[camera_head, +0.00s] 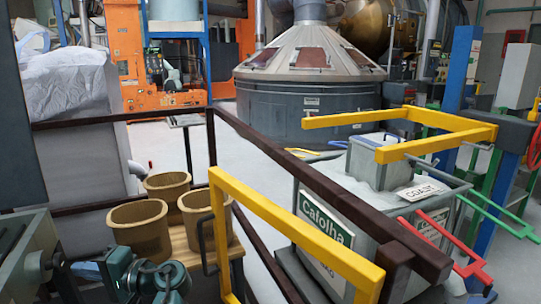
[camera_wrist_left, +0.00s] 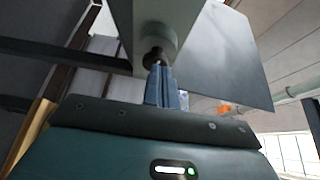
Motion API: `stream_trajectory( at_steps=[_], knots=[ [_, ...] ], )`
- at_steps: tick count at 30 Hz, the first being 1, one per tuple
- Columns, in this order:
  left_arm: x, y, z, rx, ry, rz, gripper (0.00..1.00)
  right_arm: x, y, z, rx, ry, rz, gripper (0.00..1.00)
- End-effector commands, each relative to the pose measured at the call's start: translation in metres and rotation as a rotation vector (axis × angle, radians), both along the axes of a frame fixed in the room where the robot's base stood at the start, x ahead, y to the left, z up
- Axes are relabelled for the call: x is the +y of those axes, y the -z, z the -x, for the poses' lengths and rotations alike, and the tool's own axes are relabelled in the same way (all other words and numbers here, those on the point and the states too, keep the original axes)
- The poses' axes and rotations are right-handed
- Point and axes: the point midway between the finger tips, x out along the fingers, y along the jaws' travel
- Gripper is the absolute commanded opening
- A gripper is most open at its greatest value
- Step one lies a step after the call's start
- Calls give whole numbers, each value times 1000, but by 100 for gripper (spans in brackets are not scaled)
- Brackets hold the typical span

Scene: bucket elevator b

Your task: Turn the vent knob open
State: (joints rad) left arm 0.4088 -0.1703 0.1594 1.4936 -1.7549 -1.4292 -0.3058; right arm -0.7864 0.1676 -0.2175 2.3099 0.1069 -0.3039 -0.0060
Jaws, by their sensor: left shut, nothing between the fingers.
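A dark round knob (camera_head: 38,267) sits on the side of a grey metal box (camera_head: 18,250) at the lower left of the head view. In the left wrist view the knob (camera_wrist_left: 154,57) shows dark at the end of a grey round boss (camera_wrist_left: 155,38). My left gripper (camera_head: 82,270) is just to the right of the knob in the head view, pointing at it. In the left wrist view its fingers (camera_wrist_left: 160,72) are shut together, with their tips at the knob. I cannot tell whether they touch it. My right gripper is not in view.
Several tan buckets (camera_head: 138,226) stand on a wooden surface beside my left arm. A yellow barrier frame (camera_head: 285,227) and a dark railing (camera_head: 300,177) cross the middle. A grey hopper (camera_head: 340,232) stands at the right. Open floor (camera_head: 230,150) shows behind the railing.

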Motion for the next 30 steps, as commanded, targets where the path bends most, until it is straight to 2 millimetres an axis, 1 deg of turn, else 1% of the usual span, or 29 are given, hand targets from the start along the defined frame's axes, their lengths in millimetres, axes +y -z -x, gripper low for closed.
stream_trajectory(
  at_steps=[1,3,10,15,30],
  knots=[
    [6,-2,4,1,-2,-1,0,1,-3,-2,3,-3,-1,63],
    [14,-3,8,1,-2,-2,0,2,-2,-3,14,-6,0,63],
    [30,-2,17,-1,-2,-1,0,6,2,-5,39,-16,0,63],
    [33,-1,18,-1,-2,-1,0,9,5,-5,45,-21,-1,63],
    [34,0,17,-1,-2,-1,0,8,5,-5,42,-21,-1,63]
  ],
)
